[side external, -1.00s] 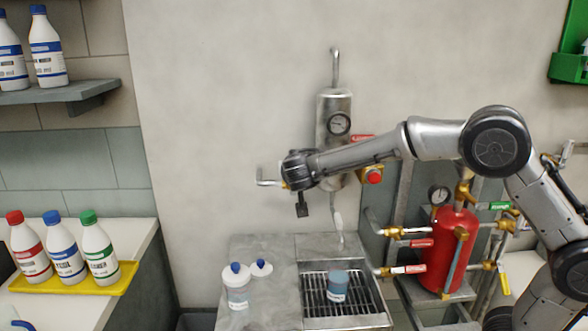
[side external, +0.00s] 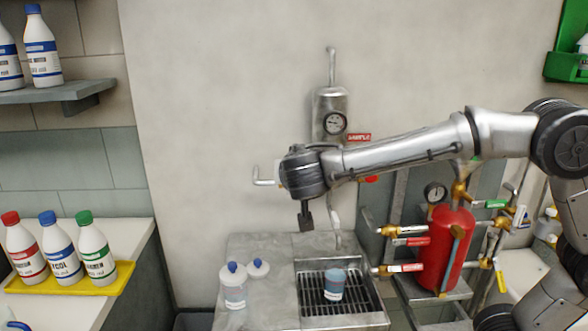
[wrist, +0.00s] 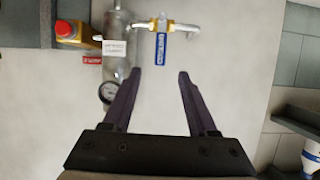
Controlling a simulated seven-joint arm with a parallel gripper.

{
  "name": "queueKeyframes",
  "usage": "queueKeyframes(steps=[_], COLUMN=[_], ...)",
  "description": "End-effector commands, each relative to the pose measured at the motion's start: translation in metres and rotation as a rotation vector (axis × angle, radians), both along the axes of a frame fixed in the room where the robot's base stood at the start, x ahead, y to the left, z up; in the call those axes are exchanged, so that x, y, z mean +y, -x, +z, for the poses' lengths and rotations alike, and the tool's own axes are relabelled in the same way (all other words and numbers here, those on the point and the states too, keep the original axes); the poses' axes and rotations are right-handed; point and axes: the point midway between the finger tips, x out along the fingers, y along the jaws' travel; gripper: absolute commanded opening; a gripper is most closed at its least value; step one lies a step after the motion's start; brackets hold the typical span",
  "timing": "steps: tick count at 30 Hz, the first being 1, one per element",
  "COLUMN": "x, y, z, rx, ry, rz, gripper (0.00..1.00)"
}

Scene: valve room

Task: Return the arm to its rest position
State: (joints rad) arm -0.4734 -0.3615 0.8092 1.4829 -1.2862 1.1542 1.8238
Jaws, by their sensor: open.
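My gripper (side external: 306,217) is at the end of my grey arm, in front of the wall and above the grey counter (side external: 262,292). In the wrist view its two dark fingers (wrist: 160,75) stand apart with nothing between them. Past the fingertips, the wrist view shows a pipe with a blue-handled valve (wrist: 161,28) and a steel cylinder with a gauge (wrist: 107,92). In the side view the steel cylinder (side external: 331,103) is on the wall behind my arm, which hides its lower part.
A blue-grey cup (side external: 334,284) stands on the drain grate (side external: 312,306). Two blue-capped white bottles (side external: 234,287) are on the counter. A red tank (side external: 447,250) with several valves stands at right. A yellow tray (side external: 70,284) holds capped bottles at left.

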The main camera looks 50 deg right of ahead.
Motion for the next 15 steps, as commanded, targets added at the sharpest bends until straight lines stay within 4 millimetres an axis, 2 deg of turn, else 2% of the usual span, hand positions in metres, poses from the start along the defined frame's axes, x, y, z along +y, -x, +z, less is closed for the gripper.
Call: queueKeyframes(steps=[9,11,14,15], x=[-0.002,-0.009,-0.028,-0.04], y=[0.0,0.001,0.007,0.014], z=[0.0,0.002,0.021,0.029], rx=[0.0,-0.005,-0.044,-0.059], ry=[0.0,-0.003,-0.022,-0.037], rz=[-0.005,-0.021,-0.06,-0.085], gripper=[0.59,0.59,0.59,0.59])
